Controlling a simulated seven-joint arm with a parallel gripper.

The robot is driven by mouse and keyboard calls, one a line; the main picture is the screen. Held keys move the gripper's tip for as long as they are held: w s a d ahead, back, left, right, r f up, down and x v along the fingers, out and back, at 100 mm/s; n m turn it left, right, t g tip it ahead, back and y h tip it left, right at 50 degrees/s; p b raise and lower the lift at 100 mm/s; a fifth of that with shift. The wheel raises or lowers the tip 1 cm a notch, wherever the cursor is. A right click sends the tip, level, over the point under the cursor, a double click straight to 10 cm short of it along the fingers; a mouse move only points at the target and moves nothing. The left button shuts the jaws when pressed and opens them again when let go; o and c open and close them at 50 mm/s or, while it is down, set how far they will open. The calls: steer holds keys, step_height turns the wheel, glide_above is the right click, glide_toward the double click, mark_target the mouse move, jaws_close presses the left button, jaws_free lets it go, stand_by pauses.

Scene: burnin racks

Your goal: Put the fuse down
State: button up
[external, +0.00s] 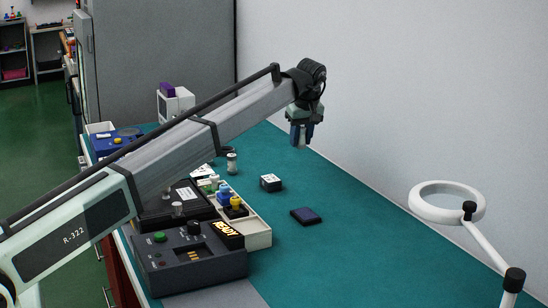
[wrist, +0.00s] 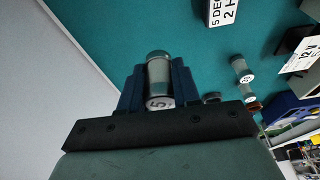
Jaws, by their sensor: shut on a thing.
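My gripper (external: 302,136) hangs above the teal bench mat, fingers pointing down, near the wall side. In the wrist view my gripper's two blue fingers (wrist: 158,86) are shut on a grey cylindrical fuse (wrist: 158,70). A white label with a dark figure, perhaps a 5, shows on its near end. In the external view the fuse is mostly hidden between the fingers. The fuse appears to be held above the mat, apart from other things. A similar grey cylinder (external: 231,163) stands on the mat to the left; it also shows in the wrist view (wrist: 240,68).
A small labelled dark box (external: 270,183) and a flat dark blue pad (external: 306,216) lie on the mat. A white tray (external: 258,241) with colored pieces and a black device reading READY (external: 190,260) stand nearer. A ring lamp (external: 447,201) stands right. The mat (external: 350,220) has free room.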

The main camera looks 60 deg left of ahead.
steer(key=m, duration=0.2)
glide_above(331, 190)
steer(key=d, duration=0.1)
steer(key=shift+m+t, duration=0.4)
steer(key=shift+m, duration=0.1)
steer(key=shift+s+f, duration=0.15)
steer(key=shift+f, duration=2.35)
steer(key=shift+s+f, duration=0.1)
steer(key=shift+f, duration=2.35)
steer(key=shift+f, duration=0.15)
steer(key=o, duration=1.1)
steer(key=shift+c, duration=0.2)
steer(key=v, duration=1.2)
